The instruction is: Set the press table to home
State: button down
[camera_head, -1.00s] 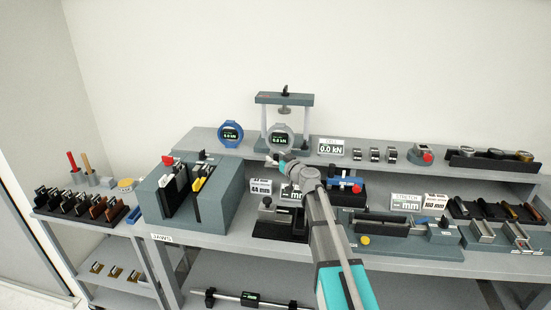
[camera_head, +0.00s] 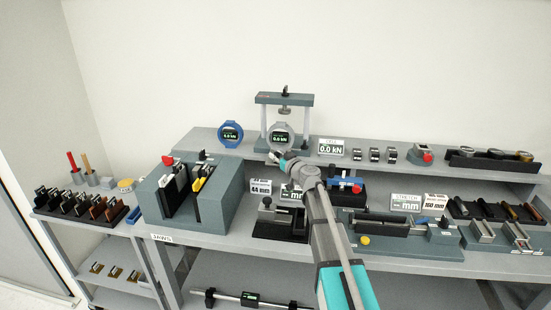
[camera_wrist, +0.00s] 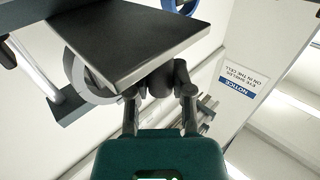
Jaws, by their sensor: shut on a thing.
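The press (camera_head: 284,98) stands at the back centre, with two light posts, a grey crosshead and a dark screw on top. Its round grey gauge (camera_head: 281,137) reads 0.0 kN. My gripper (camera_head: 274,157) is low in front of the press, below the gauge. In the wrist view, my gripper (camera_wrist: 160,88) is shut on a dark rounded knob (camera_wrist: 160,80) beside a flat dark plate (camera_wrist: 130,45). The fingers lie on either side of the knob. The press table itself cannot be told clearly in the head view; my gripper and arm cover that area.
A blue-ringed gauge (camera_head: 230,134) stands left of the press. A 0.0 kN display (camera_head: 331,147) and several small clamps are to its right. A grey slotted block (camera_head: 222,195) stands at left. Small label cards and a dark vise (camera_head: 281,222) lie close around my arm.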

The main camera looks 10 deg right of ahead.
aim_at(281, 141)
jog(key=w+d, duration=0.1)
jog(key=w, duration=0.2)
jog(key=w+d, duration=0.1)
jog(key=w, duration=0.3)
jog(key=w+d, duration=0.1)
jog(key=w, duration=0.2)
jog(key=shift+w+d, duration=0.25)
jog(key=shift+w, duration=0.15)
jog(key=shift+c, duration=2.4)
grip_release()
jog(key=shift+w, duration=0.1)
jog(key=shift+s, duration=0.2)
jog(key=shift+v, duration=0.85)
jog(key=v, duration=1)
